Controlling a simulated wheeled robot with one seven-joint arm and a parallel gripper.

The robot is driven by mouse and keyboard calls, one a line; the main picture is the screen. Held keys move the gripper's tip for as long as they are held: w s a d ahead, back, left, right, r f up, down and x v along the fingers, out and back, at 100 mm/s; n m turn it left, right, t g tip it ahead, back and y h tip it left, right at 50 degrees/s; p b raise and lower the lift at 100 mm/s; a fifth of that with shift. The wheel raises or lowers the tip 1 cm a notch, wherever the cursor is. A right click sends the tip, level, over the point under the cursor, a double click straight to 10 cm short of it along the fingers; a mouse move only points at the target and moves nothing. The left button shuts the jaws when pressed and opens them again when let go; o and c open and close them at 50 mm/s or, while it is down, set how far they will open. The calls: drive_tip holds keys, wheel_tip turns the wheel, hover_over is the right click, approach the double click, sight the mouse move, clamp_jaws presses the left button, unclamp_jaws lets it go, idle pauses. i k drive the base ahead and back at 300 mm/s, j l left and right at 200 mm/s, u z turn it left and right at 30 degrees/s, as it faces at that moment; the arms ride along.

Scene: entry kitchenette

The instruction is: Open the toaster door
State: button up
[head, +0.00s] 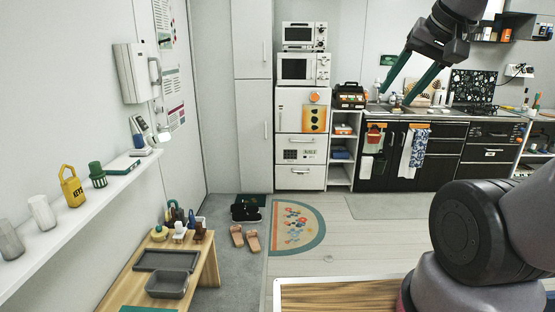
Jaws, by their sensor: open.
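Two white box-shaped appliances with dark front windows are stacked on the white fridge-like unit against the back wall. The smaller upper one (298,35) looks like the toaster oven, and the larger lower one (296,69) looks like a microwave; they are too small here to be sure. Both doors look shut. My gripper (395,98) hangs at the upper right, its two dark green fingers spread apart and empty. In the picture it is to the right of the appliances and appears much nearer to me, touching neither.
The white unit (288,123) stands beside a narrow shelf with a black box (349,92) on top. A dark kitchen counter (438,162) runs right. A wooden bench (206,262) and wall shelf (110,178) line the left. A wood-topped surface (335,296) is close in front; floor beyond it is mostly clear.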

sight(293, 33)
drive_tip(key=i, duration=2.05)
